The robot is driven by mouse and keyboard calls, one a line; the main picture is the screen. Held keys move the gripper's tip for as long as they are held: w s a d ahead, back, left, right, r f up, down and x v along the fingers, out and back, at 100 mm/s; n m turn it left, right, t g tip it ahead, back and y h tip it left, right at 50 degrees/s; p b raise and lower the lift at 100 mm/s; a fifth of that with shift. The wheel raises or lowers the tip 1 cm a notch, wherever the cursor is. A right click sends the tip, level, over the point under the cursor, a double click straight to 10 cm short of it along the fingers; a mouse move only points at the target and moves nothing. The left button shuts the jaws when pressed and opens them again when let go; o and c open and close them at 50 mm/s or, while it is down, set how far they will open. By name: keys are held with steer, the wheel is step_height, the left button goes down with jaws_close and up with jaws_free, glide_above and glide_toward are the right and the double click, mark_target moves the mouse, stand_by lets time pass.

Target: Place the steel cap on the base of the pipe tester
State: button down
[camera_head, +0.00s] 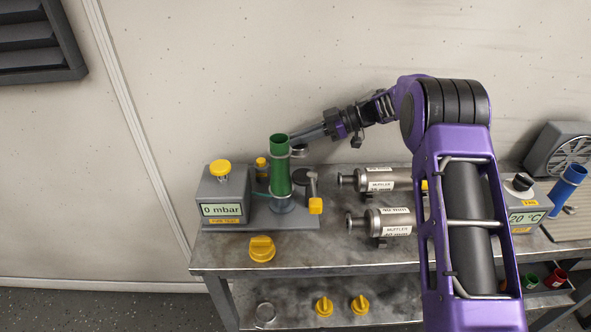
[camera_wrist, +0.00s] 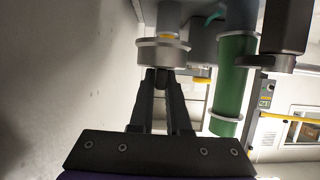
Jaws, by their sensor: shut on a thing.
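The pipe tester (camera_head: 223,203) stands at the left of the bench, a grey box reading 0 mbar with a flat grey base plate (camera_head: 295,222). A green pipe (camera_head: 279,166) stands upright on the base; it also shows at the right in the wrist view (camera_wrist: 234,88). My gripper (camera_head: 294,137) reaches in from the right, just beside the pipe's top. In the wrist view my gripper (camera_wrist: 161,76) is shut on the edge of a round steel cap (camera_wrist: 163,54). In the head view the cap (camera_head: 299,151) is small, held above the base and right of the pipe.
A yellow-handled clamp (camera_head: 315,206) stands right of the pipe. Two mufflers (camera_head: 384,180) (camera_head: 388,222) lie further right. A yellow cap (camera_head: 262,249) lies at the bench's front edge. The lower shelf holds yellow caps (camera_head: 324,306) and a round steel part (camera_head: 265,314).

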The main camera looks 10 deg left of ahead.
step_height(320, 180, down, 8)
steer(key=shift+r+b, duration=0.1)
steer(key=shift+b, duration=0.45)
steer(key=shift+f, duration=0.25)
steer(key=c, duration=0.9)
jaws_free()
steer(key=shift+r, duration=0.1)
steer(key=shift+w+d+r, duration=0.1)
steer(key=shift+d+r, duration=0.1)
steer(key=shift+d, duration=0.05)
steer(key=p+v, duration=0.1)
steer(key=v, duration=1)
steer(key=shift+d+r, duration=0.15)
steer(key=shift+d, duration=0.05)
